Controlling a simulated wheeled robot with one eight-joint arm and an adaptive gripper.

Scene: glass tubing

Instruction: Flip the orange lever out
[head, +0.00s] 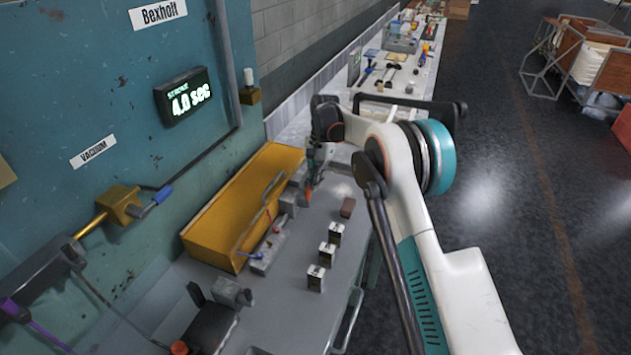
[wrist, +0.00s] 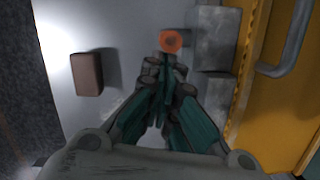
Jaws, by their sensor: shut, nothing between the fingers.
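The orange lever shows in the wrist view as a round orange end (wrist: 171,41), just beyond my fingertips and beside a grey block (wrist: 213,40). In the head view a small orange part (head: 308,193) shows at the same grey block (head: 292,199). My gripper (wrist: 165,68) is shut and empty, with its fingertips close to the orange end. I cannot tell whether they touch it. In the head view my gripper (head: 315,165) is above the bench at the grey block, partly hidden by my arm. Most of the lever's length is hidden or seen end-on.
A yellow box (head: 225,220) with a grey handle stands left of the block. A brown block (head: 347,207) and several small dark-and-white blocks (head: 327,252) sit on the bench (head: 285,310). A fixture with a blue and a red part (head: 268,252) is nearer. The bench surface right of the lever is mostly clear.

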